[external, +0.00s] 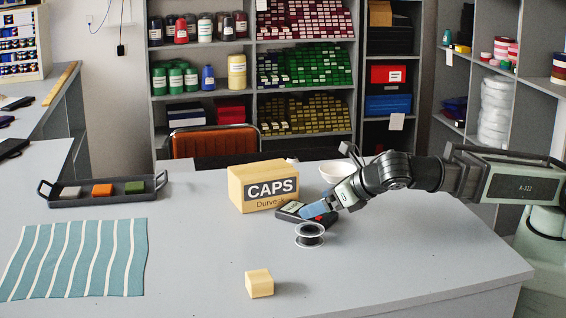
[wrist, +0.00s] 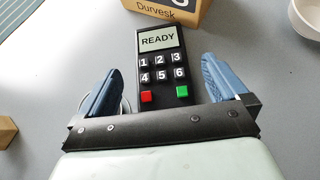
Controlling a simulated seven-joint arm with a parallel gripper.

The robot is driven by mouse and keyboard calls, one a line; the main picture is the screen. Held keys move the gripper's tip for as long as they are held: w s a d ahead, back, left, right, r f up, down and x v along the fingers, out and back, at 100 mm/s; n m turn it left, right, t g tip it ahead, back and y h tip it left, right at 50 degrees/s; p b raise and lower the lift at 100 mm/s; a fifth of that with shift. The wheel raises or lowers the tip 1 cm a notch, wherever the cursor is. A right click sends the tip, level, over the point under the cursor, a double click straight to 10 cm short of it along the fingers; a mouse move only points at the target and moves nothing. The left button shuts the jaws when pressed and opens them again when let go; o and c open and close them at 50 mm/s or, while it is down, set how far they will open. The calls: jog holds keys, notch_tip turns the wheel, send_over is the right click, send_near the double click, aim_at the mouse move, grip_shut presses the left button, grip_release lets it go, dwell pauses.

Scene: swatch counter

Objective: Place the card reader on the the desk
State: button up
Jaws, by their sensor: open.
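The card reader (external: 291,211) is dark with a pale screen and lies by the front right corner of the CAPS box, partly hidden by my gripper in the external view. In the wrist view the card reader (wrist: 161,88) shows its READY screen, number keys, and a red and a green key. My gripper (external: 314,211) reaches in from the right, low over it. In the wrist view my gripper (wrist: 161,66) is open, with one blue finger on each side of the reader and a gap to both. The grey desk (external: 400,265) spreads beneath.
The CAPS box (external: 250,203) stands just behind the reader. A spool (external: 309,235) stands close in front, and a white bowl (external: 337,171) behind. A wooden block (external: 259,283), striped cloth (external: 75,260) and black tray (external: 104,199) lie farther off. The desk's right front is clear.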

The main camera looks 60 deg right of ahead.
jog(key=v, duration=0.8)
jog(key=shift+s+r, duration=0.15)
jog(key=shift+s, duration=0.1)
jog(key=shift+c, duration=0.8)
jog(key=shift+s, duration=0.1)
jog(key=x, duration=0.7)
jog(key=shift+d, duration=0.15)
jog(key=shift+a+x, duration=0.2)
jog(key=shift+x, duration=2.55)
jog(key=shift+s, duration=0.1)
